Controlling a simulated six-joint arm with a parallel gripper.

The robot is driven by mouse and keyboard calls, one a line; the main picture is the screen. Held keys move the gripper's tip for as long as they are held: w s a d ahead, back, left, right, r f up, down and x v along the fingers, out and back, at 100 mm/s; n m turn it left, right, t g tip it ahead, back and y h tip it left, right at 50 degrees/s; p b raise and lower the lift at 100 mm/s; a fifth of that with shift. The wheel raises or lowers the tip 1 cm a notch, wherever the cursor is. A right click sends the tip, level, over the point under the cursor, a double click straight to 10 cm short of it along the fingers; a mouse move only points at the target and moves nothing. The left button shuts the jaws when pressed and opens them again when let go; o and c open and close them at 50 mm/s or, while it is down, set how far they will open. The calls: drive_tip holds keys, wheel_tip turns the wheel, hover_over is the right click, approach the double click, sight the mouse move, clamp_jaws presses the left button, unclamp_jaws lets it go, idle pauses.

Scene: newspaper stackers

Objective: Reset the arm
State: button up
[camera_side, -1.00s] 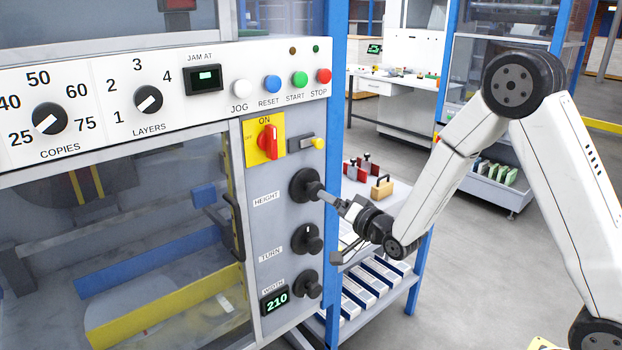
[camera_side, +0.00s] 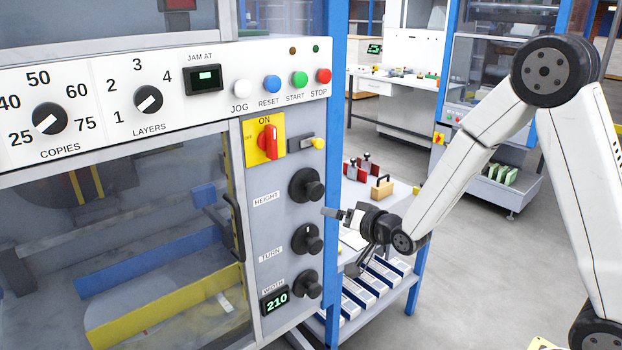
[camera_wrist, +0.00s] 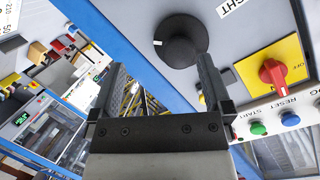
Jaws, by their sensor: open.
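My gripper (camera_side: 340,240) is open and empty in the side view, just right of the stacker's control panel (camera_side: 256,230) and apart from it. It hangs a little below and right of the black HEIGHT knob (camera_side: 305,186). The TURN knob (camera_side: 306,239) and WIDTH knob (camera_side: 307,284) sit lower on the panel. In the wrist view my gripper (camera_wrist: 160,80) shows two spread black fingers. The HEIGHT knob (camera_wrist: 181,40) lies beyond them near the top, with nothing between the fingertips.
The red ON/OFF switch (camera_side: 268,142) sits above the HEIGHT knob. A blue post (camera_side: 335,120) edges the machine. A cart (camera_side: 400,288) with tools and bundles stands behind my gripper. Open grey floor (camera_side: 455,270) lies to the right.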

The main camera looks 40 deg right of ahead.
drive_tip(key=s+a+f+n+g, duration=0.1)
drive_tip(key=s+f+n+g, duration=0.1)
drive_tip(key=s+g, duration=0.4)
drive_tip(key=s+a+f+n+g, duration=0.1)
drive_tip(key=s+n+g, duration=0.4)
drive_tip(key=s, duration=0.9)
drive_tip(key=shift+f+g, duration=0.7)
drive_tip(key=shift+f, duration=0.1)
drive_tip(key=t, duration=1.4)
approach(318, 194)
wheel_tip(318, 194, down, 2)
drive_tip(key=w, duration=0.3)
drive_tip(key=shift+w+r+t, duration=0.15)
drive_tip(key=shift+r+t, duration=0.3)
drive_tip(key=shift+t, duration=0.25)
drive_tip(key=shift+w, duration=3.85)
